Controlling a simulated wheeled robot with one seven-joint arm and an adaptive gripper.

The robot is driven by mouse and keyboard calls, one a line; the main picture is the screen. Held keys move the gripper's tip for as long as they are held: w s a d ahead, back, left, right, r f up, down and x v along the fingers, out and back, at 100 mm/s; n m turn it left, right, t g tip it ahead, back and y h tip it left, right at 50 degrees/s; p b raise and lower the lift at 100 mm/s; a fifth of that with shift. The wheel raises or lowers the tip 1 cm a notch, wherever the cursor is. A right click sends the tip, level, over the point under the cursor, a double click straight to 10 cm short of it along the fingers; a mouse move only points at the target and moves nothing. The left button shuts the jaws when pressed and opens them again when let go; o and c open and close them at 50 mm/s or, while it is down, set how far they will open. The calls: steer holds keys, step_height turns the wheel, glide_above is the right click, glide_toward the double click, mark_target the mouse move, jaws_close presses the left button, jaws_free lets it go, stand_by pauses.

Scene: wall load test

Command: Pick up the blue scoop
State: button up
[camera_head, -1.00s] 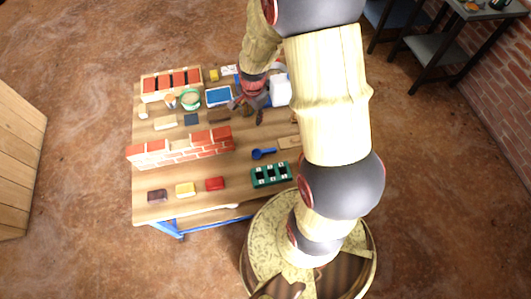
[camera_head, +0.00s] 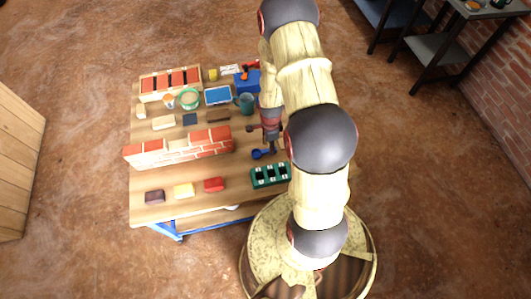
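Whether a finger touches the scoop cannot be told.
A small brick wall (camera_head: 180,149) stands left of the gripper. A green holder (camera_head: 270,176) sits at the near right. A teal mug (camera_head: 246,104) and blue box (camera_head: 247,84) stand beyond. Several coloured blocks line the front; bare tabletop lies between them and the wall.

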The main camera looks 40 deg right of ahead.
step_height(320, 180, down, 3)
steer(key=shift+f+b, duration=0.1)
steer(key=shift+b, duration=0.3)
steer(key=c, duration=0.3)
jaws_close()
